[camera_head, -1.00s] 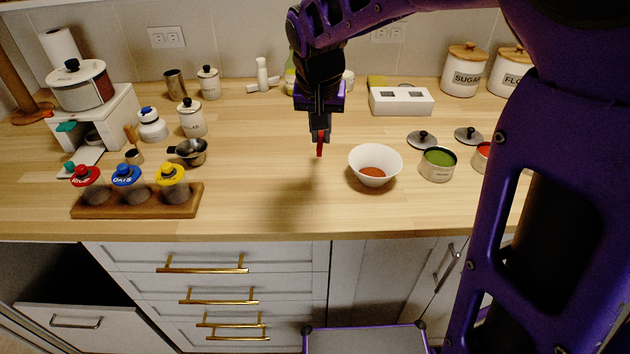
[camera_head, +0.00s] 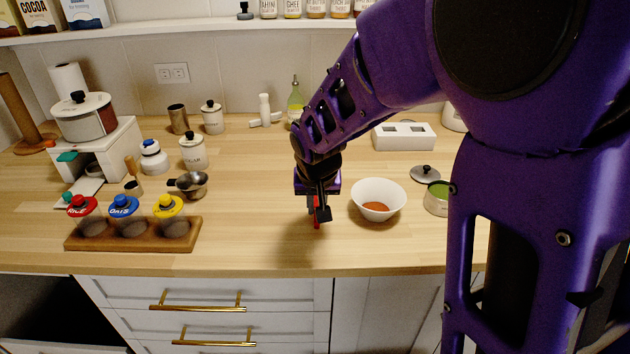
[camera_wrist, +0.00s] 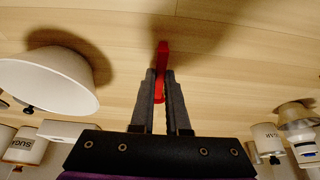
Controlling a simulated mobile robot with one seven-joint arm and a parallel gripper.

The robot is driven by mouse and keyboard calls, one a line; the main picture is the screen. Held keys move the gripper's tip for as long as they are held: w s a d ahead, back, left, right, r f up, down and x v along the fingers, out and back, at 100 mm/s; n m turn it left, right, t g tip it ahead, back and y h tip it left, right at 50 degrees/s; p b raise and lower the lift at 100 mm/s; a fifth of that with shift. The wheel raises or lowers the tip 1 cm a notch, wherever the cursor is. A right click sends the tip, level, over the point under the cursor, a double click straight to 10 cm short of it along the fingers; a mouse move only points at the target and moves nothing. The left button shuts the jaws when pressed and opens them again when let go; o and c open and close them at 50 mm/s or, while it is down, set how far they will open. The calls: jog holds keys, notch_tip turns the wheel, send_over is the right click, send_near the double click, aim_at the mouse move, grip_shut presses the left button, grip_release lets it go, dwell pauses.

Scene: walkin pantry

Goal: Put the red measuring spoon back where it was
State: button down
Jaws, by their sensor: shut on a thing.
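My gripper (camera_head: 318,210) is shut on the red measuring spoon (camera_head: 316,222), just left of the white bowl. In the wrist view the red spoon (camera_wrist: 162,62) stands out past the two dark fingertips (camera_wrist: 160,92), over bare wood. Part of the spoon is hidden between the fingers. I cannot tell whether its end touches the counter. The white bowl (camera_head: 378,190) holds a reddish-brown powder and also shows at the left of the wrist view (camera_wrist: 50,80).
The wooden counter (camera_head: 250,225) is clear left of my gripper. A wooden rack (camera_head: 130,240) holds jars with red, blue and yellow lids. A dark metal measuring cup (camera_head: 193,185) stands behind it. A green-filled canister (camera_head: 437,200) stands right of the bowl, and a white box (camera_head: 404,136) behind.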

jog(key=shift+f, duration=0.15)
jog(key=c, duration=0.9)
grip_release()
jog(key=shift+r, duration=0.2)
jog(key=shift+r, duration=0.3)
jog(key=p+v, duration=0.6)
jog(key=v, duration=0.5)
jog(key=shift+s+r+p, duration=0.2)
jog(key=shift+r+p, duration=0.05)
jog(key=shift+p, duration=0.1)
jog(key=shift+w, duration=0.1)
